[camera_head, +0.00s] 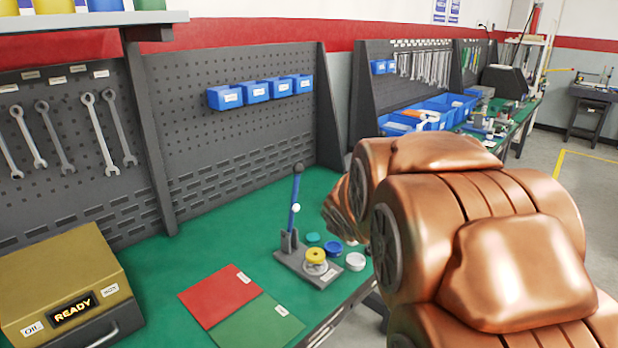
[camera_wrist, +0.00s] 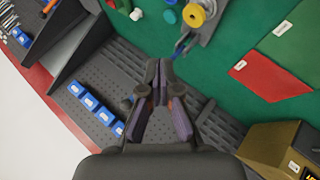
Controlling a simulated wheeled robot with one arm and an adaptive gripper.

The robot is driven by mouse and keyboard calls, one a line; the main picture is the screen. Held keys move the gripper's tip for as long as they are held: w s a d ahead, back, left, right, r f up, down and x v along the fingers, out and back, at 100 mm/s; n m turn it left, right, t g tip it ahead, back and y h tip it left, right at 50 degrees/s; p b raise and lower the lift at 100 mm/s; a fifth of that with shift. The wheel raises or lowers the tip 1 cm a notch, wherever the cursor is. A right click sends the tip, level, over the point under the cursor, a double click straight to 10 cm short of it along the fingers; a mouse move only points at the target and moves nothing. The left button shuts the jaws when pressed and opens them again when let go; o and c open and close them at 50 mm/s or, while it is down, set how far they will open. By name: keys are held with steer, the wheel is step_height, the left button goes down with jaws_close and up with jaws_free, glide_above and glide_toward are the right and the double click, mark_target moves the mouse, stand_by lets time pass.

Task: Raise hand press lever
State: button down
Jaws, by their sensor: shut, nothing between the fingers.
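The hand press (camera_head: 292,262) stands on the green bench top, with a grey base and a blue lever (camera_head: 294,212) that stands nearly upright and ends in a dark knob. A yellow round part sits on a clear piece on the base. In the wrist view the press (camera_wrist: 208,30) is at the top, with its lever (camera_wrist: 183,44) pointing down towards my fingers. My gripper (camera_wrist: 158,70) is shut and empty. In the head view my copper-coloured arm hides the gripper.
Green, blue and white caps (camera_head: 355,261) lie beside the press. A red mat (camera_head: 220,296) and a green mat (camera_head: 258,325) lie in front. A gold box reading READY (camera_head: 60,285) stands at left. A pegboard (camera_head: 240,130) with blue bins rises behind.

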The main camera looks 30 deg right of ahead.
steer(key=w+d+r+n+t+y+b, duration=0.1)
steer(key=w+d+r+n+t, duration=0.3)
steer(key=w+d+n+t, duration=0.3)
steer(key=n+t+y+p, duration=0.3)
steer(key=n+y, duration=0.5)
glide_toward(302, 170)
steer(key=w, duration=0.2)
steer(key=w+a, duration=0.1)
steer(key=w, duration=0.2)
steer(key=shift+w+r, duration=0.1)
steer(key=shift+r, duration=0.1)
steer(key=shift+w+a+f+p, duration=0.15)
steer(key=shift+w+p, duration=0.45)
steer(key=shift+w, duration=0.35)
steer(key=shift+w+g, duration=0.1)
steer(key=shift+g, duration=0.2)
